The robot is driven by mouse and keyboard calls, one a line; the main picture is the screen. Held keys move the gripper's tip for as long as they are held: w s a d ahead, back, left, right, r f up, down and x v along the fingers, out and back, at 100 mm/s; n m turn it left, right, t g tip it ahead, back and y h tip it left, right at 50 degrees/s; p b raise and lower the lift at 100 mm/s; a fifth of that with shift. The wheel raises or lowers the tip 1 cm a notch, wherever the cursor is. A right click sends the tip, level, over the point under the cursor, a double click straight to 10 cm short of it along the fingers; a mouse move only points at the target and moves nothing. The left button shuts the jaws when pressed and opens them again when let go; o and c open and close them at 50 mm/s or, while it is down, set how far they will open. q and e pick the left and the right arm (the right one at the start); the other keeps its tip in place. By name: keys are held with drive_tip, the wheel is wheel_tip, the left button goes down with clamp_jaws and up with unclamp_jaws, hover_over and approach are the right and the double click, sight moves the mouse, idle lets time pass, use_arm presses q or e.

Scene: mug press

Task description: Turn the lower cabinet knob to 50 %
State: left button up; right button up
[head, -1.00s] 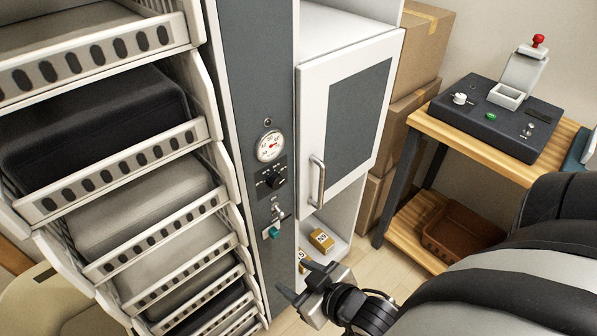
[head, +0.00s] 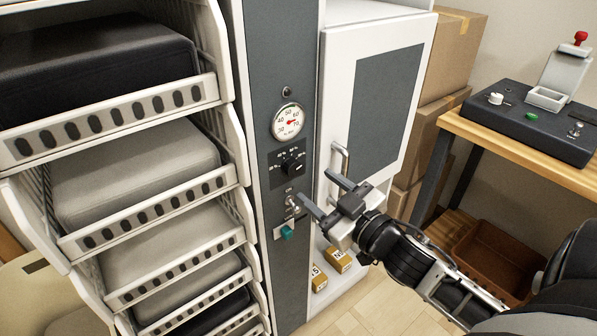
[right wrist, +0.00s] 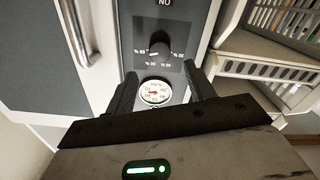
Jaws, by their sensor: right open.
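The cabinet knob (head: 293,167) is a black dial on a dark plate with percent marks around it, on the grey panel strip. It also shows in the right wrist view (right wrist: 159,49), beyond the fingers. The round gauge (head: 289,122) above it has a red needle. Below the knob are a small metal switch (head: 292,201) and a teal part (head: 287,232). My right gripper (head: 327,192) is open and empty, below and right of the knob and apart from it. Its two fingers show in the right wrist view (right wrist: 163,90). My left gripper is not in view.
The white cabinet door (head: 377,100) with its metal handle (head: 338,168) stands right beside my right gripper. Tray racks (head: 150,215) fill the left. A wooden table (head: 500,140) with a dark control box (head: 540,118) stands at right. Small boxes (head: 338,259) sit on the low shelf.

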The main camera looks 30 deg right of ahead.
sight(295, 169)
drive_tip(key=w, duration=0.7)
drive_tip(key=shift+a, duration=0.25)
drive_tip(key=c, duration=1)
